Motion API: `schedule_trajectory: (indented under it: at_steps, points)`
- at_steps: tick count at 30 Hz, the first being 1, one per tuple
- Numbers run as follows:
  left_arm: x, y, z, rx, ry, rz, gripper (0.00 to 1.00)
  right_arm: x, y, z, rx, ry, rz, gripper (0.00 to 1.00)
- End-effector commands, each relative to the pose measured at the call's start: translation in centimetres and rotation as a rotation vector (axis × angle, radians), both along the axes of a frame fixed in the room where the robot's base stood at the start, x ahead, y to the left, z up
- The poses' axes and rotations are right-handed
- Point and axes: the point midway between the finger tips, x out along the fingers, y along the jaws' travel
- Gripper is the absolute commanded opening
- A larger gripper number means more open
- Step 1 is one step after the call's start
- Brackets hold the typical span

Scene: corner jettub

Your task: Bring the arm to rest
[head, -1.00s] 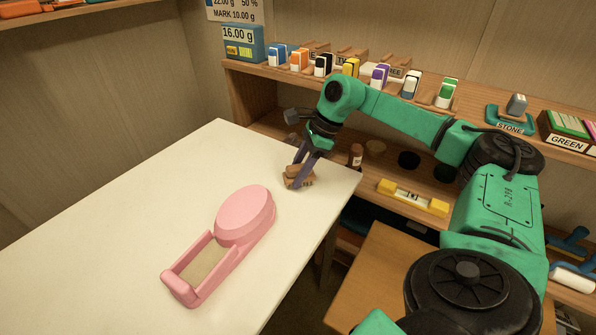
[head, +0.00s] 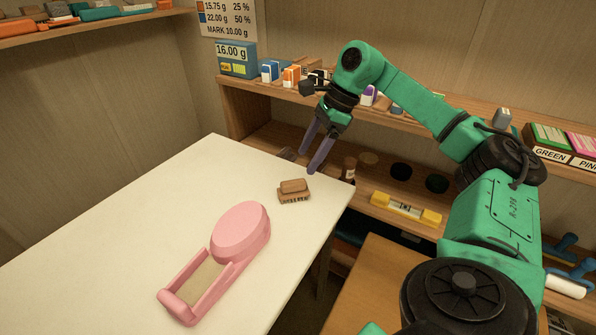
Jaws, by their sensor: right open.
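My right gripper (head: 311,160) is open and empty. It hangs above the far right corner of the white table (head: 120,215), pointing down, with a gap between its two dark fingers. A small brown wooden block (head: 293,190), which looks like a stamp or brush with a dark lower edge, sits on the table just below and left of the fingers, apart from them. My right arm, green with black joints, reaches in from the lower right and bends over the shelf. My left gripper is not in view.
A pink holder (head: 240,232) with a tan strip lies on the table. Boxes marked GREEN (head: 549,144) stand at the right. The table's left part is clear.

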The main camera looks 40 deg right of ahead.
Motion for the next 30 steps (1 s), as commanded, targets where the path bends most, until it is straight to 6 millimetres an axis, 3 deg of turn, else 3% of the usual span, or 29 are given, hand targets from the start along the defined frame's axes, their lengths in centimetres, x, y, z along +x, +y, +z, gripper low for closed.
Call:
schedule_trajectory:
  at_steps: [4,21,23,30]
  points:
    - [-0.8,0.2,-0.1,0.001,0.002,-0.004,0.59,-0.4,-0.6,1.7,0.001,-0.001,0.001,0.79]
    - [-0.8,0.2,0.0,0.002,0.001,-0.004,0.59,-0.4,-0.7,2.0,0.000,0.000,0.001,0.79]
    - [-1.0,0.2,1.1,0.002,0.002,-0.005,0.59,-0.4,-0.7,3.1,0.000,0.000,0.001,0.79]
    - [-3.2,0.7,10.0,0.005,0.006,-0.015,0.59,-0.4,-0.7,13.3,0.000,0.000,0.001,0.79]
